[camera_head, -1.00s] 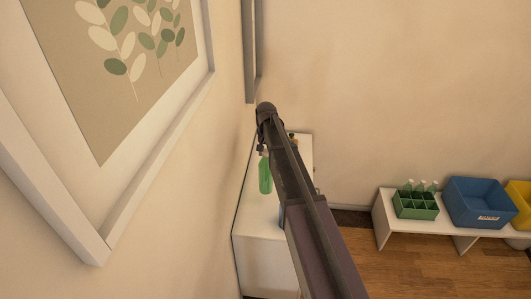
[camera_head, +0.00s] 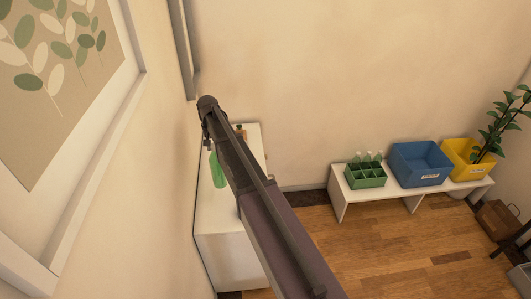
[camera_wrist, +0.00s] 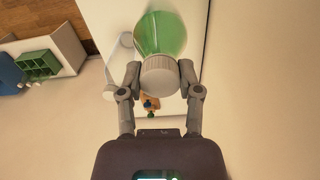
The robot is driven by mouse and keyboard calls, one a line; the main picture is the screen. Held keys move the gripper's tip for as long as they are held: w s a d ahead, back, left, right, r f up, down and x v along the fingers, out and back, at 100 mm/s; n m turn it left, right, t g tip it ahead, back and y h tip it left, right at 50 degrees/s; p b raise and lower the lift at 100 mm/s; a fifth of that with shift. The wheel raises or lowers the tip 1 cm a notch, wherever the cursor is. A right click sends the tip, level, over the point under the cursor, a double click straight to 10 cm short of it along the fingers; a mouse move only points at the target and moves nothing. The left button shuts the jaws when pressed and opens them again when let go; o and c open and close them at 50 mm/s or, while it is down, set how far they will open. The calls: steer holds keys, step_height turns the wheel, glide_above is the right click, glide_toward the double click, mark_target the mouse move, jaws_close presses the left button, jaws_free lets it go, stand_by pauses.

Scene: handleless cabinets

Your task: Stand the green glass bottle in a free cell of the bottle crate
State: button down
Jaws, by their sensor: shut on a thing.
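The green glass bottle (camera_head: 217,170) hangs from my gripper (camera_head: 207,138) above the white cabinet top. In the wrist view the bottle (camera_wrist: 165,32) is held at its pale cap between both fingers of my gripper (camera_wrist: 160,78). The green bottle crate (camera_head: 365,179) stands on a low white bench to the right. Clear bottles stand in its back cells, and its front cells look empty. The crate also shows in the wrist view (camera_wrist: 39,64) at the left.
A blue bin (camera_head: 421,164) and a yellow bin (camera_head: 461,158) stand right of the crate on the bench (camera_head: 405,204). Open wood floor (camera_head: 370,245) lies in front.

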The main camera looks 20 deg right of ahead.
mark_target(215, 152)
steer(key=shift+f+b, duration=1.55)
steer(key=shift+f, duration=0.15)
steer(key=shift+d, duration=0.1)
